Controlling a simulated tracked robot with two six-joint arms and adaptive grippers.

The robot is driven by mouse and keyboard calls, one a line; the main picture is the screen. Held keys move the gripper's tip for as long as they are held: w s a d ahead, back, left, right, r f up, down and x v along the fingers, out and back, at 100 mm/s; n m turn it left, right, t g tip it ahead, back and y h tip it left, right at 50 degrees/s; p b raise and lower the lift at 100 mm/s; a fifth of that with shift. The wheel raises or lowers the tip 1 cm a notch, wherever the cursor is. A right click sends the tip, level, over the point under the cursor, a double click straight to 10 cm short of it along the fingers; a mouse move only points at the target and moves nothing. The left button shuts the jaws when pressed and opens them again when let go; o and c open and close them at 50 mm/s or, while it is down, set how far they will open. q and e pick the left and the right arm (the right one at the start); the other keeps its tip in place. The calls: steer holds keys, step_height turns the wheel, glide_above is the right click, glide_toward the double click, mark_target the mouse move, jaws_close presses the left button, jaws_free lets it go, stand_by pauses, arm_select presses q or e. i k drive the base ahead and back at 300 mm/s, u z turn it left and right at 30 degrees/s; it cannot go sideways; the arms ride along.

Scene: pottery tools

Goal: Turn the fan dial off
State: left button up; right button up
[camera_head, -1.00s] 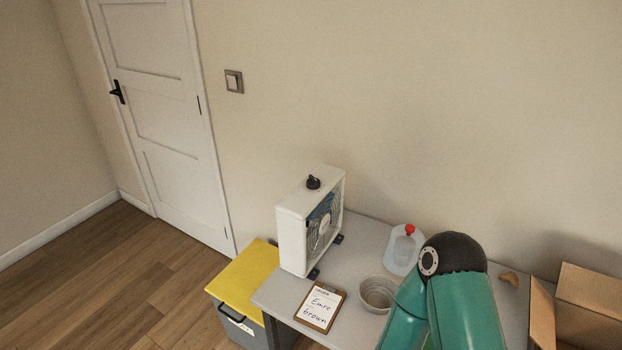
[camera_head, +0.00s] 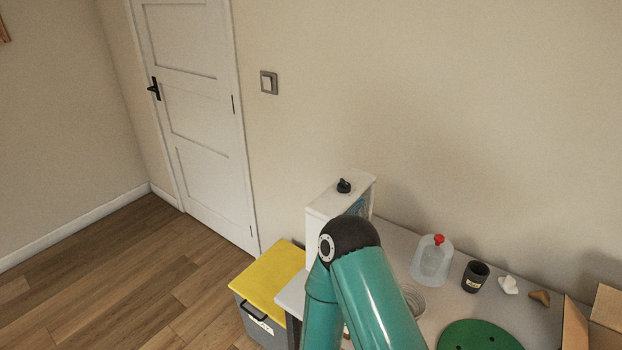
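The white box fan (camera_head: 338,194) stands at the left end of the table, against the wall side. Its black dial (camera_head: 344,186) sits on top and shows clear of anything. A teal arm of mine with a dark joint rises in front of the fan and hides most of its lower body and grille. Neither of my grippers is in the frame. Nothing touches the dial.
A clear jug with a red cap (camera_head: 432,262), a dark cup (camera_head: 475,277), a bowl (camera_head: 413,300) and a green disc (camera_head: 480,338) are on the grey table (camera_head: 392,232). A yellow-lidded bin (camera_head: 268,281) stands left of it. A cardboard box (camera_head: 605,310) is at right.

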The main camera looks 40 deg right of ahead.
mark_target(343, 187)
steer(key=z, duration=0.1)
steer(key=k, duration=1.05)
steer(key=z, duration=0.35)
steer(key=i, duration=0.85)
